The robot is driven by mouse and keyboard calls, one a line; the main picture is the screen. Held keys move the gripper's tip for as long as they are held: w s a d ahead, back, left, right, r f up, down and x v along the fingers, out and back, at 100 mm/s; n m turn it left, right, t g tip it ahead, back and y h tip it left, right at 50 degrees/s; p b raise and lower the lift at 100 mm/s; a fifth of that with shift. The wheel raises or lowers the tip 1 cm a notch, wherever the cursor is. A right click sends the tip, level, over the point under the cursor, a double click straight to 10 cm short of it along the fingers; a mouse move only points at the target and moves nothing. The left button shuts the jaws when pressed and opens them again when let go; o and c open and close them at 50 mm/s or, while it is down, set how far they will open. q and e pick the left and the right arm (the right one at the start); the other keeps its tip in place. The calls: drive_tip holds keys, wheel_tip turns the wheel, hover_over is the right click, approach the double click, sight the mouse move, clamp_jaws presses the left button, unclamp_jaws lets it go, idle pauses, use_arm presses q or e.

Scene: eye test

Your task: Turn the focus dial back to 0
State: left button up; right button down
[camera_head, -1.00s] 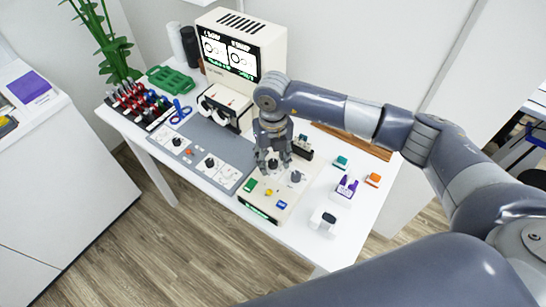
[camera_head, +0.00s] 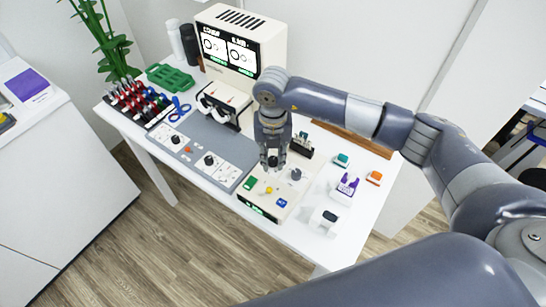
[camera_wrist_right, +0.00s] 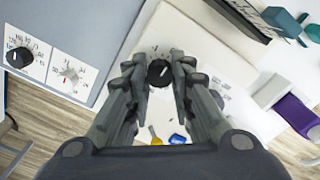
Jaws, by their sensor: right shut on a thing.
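A cream control box (camera_head: 262,206) stands at the table's front, with colored buttons and dials on top. My right gripper (camera_head: 272,164) points down over it and is shut on a black dial. In the right wrist view this black dial (camera_wrist_right: 159,73) has a white pointer line and sits between the two fingertips (camera_wrist_right: 158,62). Its pointer points up and slightly right there; the scale marks around it are too small to read. A second dial (camera_head: 296,174) stands to its right on the same box. I cannot read which is labelled focus. My left gripper is not in view.
A cream viewer (camera_head: 240,50) with two lit screens stands behind. A grey panel (camera_head: 224,178) with more dials lies left of the box. A purple-topped piece (camera_head: 346,187) and a white block (camera_head: 323,220) stand to the right. A dark rack (camera_head: 301,147) is close behind the gripper.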

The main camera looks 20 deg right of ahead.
sight(273, 160)
drive_tip(key=shift+m, duration=0.3)
drive_tip(key=c, duration=1.4)
unclamp_jaws()
drive_tip(key=shift+o, duration=0.2)
drive_tip(key=shift+r, duration=0.1)
wheel_tip(273, 160, up, 12)
